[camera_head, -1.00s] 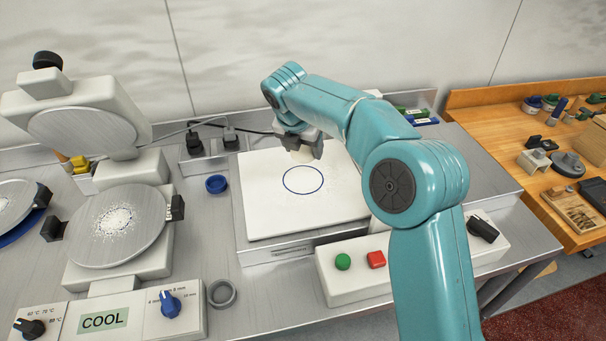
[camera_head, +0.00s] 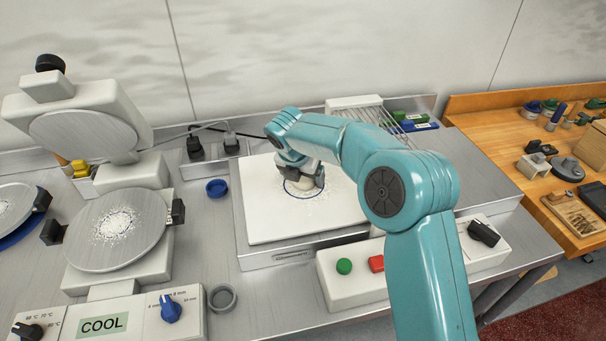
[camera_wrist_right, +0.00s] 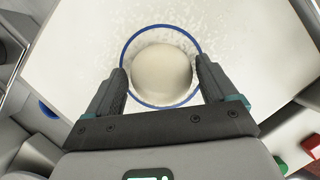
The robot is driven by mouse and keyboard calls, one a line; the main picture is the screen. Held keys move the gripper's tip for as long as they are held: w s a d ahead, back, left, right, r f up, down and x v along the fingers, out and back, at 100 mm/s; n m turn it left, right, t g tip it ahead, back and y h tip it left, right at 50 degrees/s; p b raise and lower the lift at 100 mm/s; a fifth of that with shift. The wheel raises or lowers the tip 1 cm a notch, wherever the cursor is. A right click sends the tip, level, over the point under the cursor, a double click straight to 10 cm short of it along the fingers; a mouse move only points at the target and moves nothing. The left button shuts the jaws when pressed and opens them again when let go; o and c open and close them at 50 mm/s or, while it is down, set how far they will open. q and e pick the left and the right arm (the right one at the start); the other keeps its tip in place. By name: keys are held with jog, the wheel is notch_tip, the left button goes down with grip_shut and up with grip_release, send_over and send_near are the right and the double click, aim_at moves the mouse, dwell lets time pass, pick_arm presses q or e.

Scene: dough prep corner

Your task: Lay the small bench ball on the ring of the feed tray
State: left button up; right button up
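The small bench ball (camera_wrist_right: 162,72) is a smooth, pale dough ball. In the right wrist view it sits between the dark fingers of my right gripper (camera_wrist_right: 162,80), which close in on both its sides. The blue ring (camera_wrist_right: 127,48) surrounds the ball in that view, on the white, floured feed tray (camera_wrist_right: 70,50). In the head view my right gripper (camera_head: 303,188) is low over the ring (camera_head: 287,187) on the tray (camera_head: 257,215), hiding most of the ball. Whether the ball touches the tray is hard to tell. My left gripper is out of view.
A press with a floured round plate (camera_head: 125,250) stands open at left. A blue cap (camera_head: 216,187) and a grey ring (camera_head: 222,297) lie between press and tray. A control box with green (camera_head: 344,266) and red buttons stands in front. A wire rack (camera_head: 375,115) is behind.

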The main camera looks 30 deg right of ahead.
jog(key=shift+r, duration=0.2)
jog(key=v, duration=1.2)
jog(key=shift+w+d, duration=0.1)
jog(key=shift+s, duration=0.2)
